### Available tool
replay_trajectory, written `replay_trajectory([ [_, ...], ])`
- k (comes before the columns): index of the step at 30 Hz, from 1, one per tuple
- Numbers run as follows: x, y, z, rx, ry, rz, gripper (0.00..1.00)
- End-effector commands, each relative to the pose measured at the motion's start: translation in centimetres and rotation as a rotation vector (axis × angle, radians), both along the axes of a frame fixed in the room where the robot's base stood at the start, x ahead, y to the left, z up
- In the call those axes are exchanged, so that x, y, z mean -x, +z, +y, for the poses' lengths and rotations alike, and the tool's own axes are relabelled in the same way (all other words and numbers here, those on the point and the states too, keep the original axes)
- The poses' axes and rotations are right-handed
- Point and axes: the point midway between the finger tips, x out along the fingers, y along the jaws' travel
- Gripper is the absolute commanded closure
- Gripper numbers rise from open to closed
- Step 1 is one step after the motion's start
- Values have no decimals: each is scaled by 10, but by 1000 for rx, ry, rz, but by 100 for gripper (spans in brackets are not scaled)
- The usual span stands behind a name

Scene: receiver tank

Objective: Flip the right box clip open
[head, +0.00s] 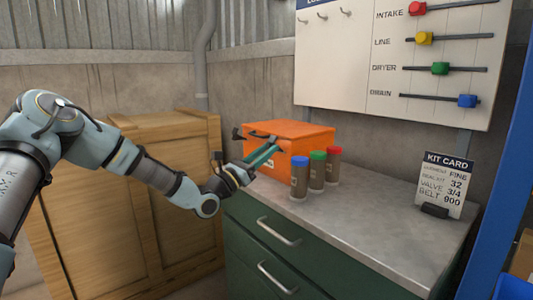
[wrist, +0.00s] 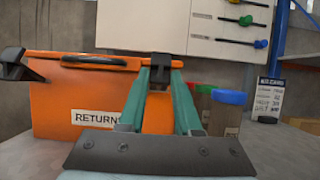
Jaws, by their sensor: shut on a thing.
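The orange box (head: 305,135) stands on the grey bench top, its lid down, with a "RETURNS" label on its front in the wrist view (wrist: 60,105). Its right clip (wrist: 160,64) is black and sits at the upper front edge, between my fingertips. My gripper (wrist: 160,76) is shut on this clip; the fingers partly hide it. In the head view my gripper (head: 268,152) reaches the box front from the left. The left clip (wrist: 12,65) is black and juts out from the box's left side; it also shows in the head view (head: 237,134).
A kit card (head: 445,180) stands farther right. A slider board (head: 400,55) hangs behind. A wooden crate (head: 175,150) is left of the green cabinet (head: 300,250).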

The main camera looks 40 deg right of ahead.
Motion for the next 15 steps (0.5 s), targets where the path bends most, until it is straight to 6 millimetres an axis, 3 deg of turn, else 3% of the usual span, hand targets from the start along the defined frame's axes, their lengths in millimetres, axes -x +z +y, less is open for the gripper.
replay_trajectory([
  [3,0,-13,0,82,0,7,100],
  [15,0,-13,2,224,0,12,100],
])
